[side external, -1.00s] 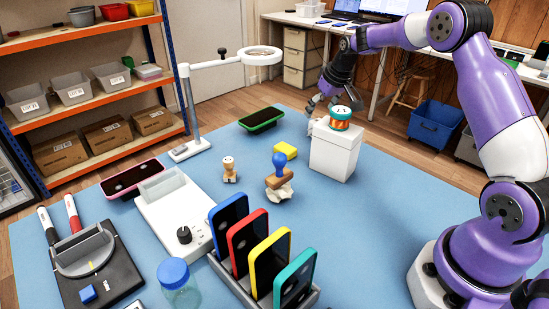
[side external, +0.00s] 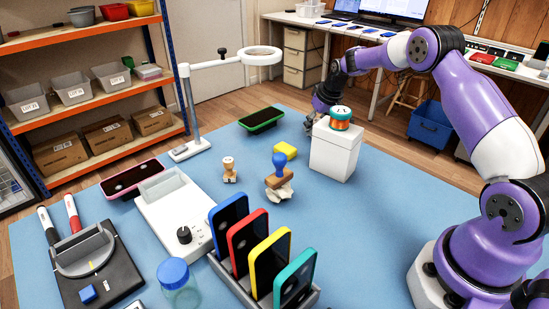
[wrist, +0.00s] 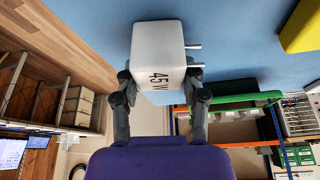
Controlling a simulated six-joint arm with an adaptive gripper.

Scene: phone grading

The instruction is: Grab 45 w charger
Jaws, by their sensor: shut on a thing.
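The 45 W charger (wrist: 158,50) is a white block with two metal prongs on its right side, seen in the wrist view. Its face carries the black marking "45 W". My gripper (wrist: 160,92) has a finger on each side of the charger and is shut on it. In the side external view my gripper (side external: 314,118) is low, at the far left side of the white box. The charger cannot be made out clearly there.
The tall white box (side external: 334,150) with an orange and green round item (side external: 341,121) on top stands close to my gripper. A green-edged phone (side external: 261,119) and a yellow block (side external: 286,149) lie to the left.

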